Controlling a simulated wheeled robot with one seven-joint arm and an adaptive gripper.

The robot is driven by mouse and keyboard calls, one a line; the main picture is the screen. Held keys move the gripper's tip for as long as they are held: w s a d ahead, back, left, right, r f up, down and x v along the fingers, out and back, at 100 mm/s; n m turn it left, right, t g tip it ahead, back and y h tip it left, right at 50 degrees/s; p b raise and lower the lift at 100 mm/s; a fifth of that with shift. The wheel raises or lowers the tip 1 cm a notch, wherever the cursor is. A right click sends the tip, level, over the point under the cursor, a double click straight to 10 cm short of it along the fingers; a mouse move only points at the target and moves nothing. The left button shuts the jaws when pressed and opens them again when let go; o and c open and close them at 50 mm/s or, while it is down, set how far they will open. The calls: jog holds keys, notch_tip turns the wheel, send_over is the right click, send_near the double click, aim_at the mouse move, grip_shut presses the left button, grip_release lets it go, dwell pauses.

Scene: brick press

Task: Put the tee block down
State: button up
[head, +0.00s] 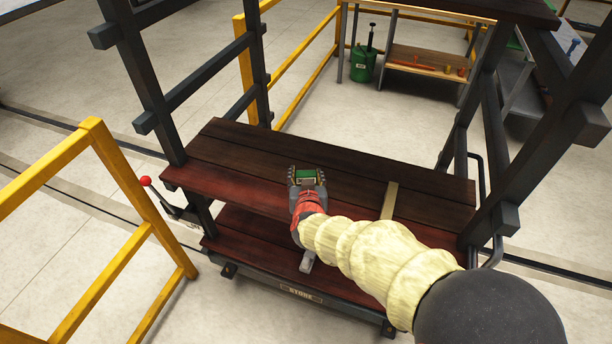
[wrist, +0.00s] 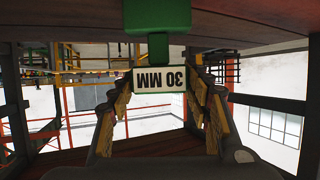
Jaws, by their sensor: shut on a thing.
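The green tee block (head: 306,173) is between the fingers of my gripper (head: 307,178), over the dark red-brown upper shelf (head: 240,150) of the rack. In the wrist view the tee block (wrist: 146,48) shows a wide green bar, a narrow stem and a white label reading 30 MM, upside down. The fingers of my gripper (wrist: 158,92) are shut on its labelled part from both sides. I cannot tell whether the block touches the boards.
A pale strip (head: 389,201) lies across the upper shelf to the right. A lower shelf (head: 255,238) sits beneath. Dark posts (head: 140,85) frame the rack. A red-knobbed lever (head: 146,181) and yellow rails (head: 95,135) stand left. Board surface left of my gripper is clear.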

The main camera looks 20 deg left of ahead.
jog(key=o, duration=1.5)
jog(key=shift+o, duration=0.2)
jog(key=shift+r, duration=0.2)
jog(key=p+v, duration=0.3)
jog(key=v, duration=0.9)
jog(key=shift+p, duration=0.35)
